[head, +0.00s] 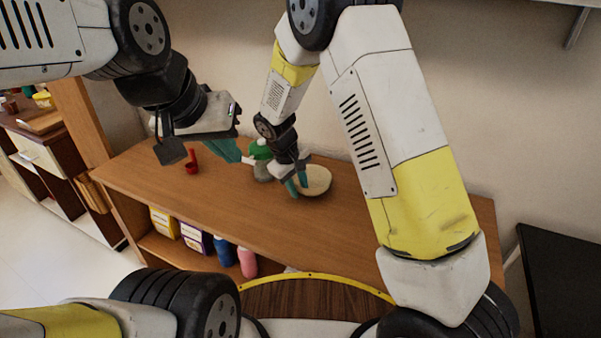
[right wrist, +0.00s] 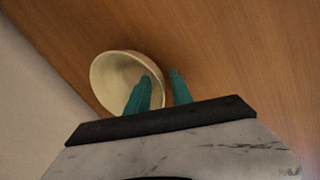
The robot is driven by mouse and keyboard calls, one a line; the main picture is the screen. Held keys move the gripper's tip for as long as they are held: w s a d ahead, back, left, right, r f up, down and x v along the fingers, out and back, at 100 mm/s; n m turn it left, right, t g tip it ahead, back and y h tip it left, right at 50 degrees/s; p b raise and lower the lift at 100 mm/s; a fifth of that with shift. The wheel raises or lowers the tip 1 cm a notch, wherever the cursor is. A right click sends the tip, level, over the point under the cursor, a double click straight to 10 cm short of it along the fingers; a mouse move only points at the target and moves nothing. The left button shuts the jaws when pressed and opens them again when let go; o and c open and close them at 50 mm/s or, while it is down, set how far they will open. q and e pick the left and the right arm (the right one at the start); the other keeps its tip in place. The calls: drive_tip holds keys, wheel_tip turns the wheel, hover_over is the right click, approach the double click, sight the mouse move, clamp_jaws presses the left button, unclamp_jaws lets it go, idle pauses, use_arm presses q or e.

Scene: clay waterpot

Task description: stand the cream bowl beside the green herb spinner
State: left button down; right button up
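The cream bowl (head: 317,181) stands on the wooden shelf top, right of the green herb spinner (head: 260,149), which is partly hidden behind my right gripper and a grey piece. My right gripper (head: 296,187) is at the bowl's left side. In the right wrist view its teal fingers (right wrist: 158,88) are apart, one over the inside of the bowl (right wrist: 112,75) and one outside, with the rim between them. A small gap seems to show beside the outer finger. My left gripper (head: 228,150) hangs left of the spinner; its finger gap is unclear.
A red item (head: 192,164) stands left on the wooden top (head: 160,195), near my left gripper. Boxes and bottles (head: 247,262) sit on the shelf below. The front of the top is clear. A wall (head: 450,80) rises behind.

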drive_tip(key=shift+r, duration=0.1)
drive_tip(key=v, duration=1.1)
drive_tip(key=s+d+r+m+y, duration=0.35)
drive_tip(key=s+d+r, duration=0.45)
drive_tip(key=d+r, duration=0.45)
drive_tip(key=s+d+r+m+t, duration=0.1)
drive_tip(key=s+d+m+t, duration=0.1)
drive_tip(key=s+d, duration=0.2)
drive_tip(key=s+d+r+m+t+y, duration=0.1)
drive_tip(key=s+d+r+m, duration=0.1)
drive_tip(key=s, duration=0.7)
drive_tip(key=shift+d+m+t, duration=0.4)
drive_tip(key=shift+d+m, duration=0.05)
drive_tip(key=shift+d, duration=0.55)
